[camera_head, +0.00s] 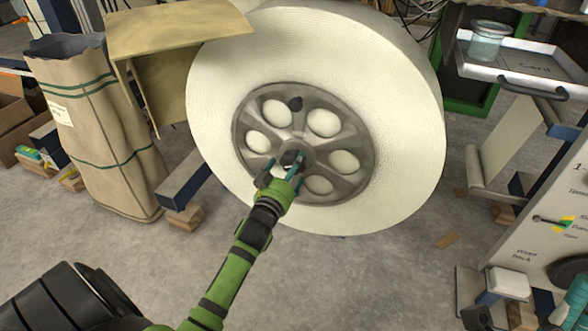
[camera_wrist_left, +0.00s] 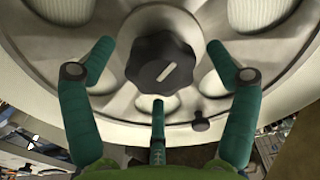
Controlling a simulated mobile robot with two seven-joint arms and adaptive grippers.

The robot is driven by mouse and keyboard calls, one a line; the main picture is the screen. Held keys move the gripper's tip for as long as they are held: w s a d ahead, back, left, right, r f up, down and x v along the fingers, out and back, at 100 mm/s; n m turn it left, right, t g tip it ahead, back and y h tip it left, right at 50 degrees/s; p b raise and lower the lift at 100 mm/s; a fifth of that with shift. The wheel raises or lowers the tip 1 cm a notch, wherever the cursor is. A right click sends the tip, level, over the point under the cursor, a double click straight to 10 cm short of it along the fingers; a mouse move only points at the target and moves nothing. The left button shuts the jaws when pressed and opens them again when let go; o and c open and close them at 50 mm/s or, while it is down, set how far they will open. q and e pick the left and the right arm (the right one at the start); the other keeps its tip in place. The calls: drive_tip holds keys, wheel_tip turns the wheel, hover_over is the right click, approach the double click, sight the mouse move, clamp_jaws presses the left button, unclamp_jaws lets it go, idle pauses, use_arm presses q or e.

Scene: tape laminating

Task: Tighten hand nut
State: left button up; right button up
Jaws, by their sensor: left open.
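The hand nut is a black, lobed knob with a pale mark on its face, seen large in the left wrist view (camera_wrist_left: 164,64). In the head view, a dark knob (camera_head: 291,157) shows at the centre of the grey spoked hub (camera_head: 358,150) of the big white roll. My left gripper (camera_head: 291,166) is at the hub centre. Its teal fingers are open and spread around the nut, one on each side and one below. Gaps show between the fingers and the nut, so I see no grip. My right gripper is not clearly in view.
The white roll (camera_head: 410,110) stands upright. A brown paper bag (camera_head: 100,135) and cardboard (camera_head: 175,30) stand left. A shelf with a glass jar (camera_head: 488,40) and a white panel (camera_head: 550,190) stand right. Some grey floor is bare.

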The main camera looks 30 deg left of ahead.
use_arm(q)
drive_tip(key=shift+x, duration=0.8)
drive_tip(key=c, duration=1.1)
drive_tip(key=shift+c, duration=0.2)
drive_tip(key=shift+s+f, duration=0.1)
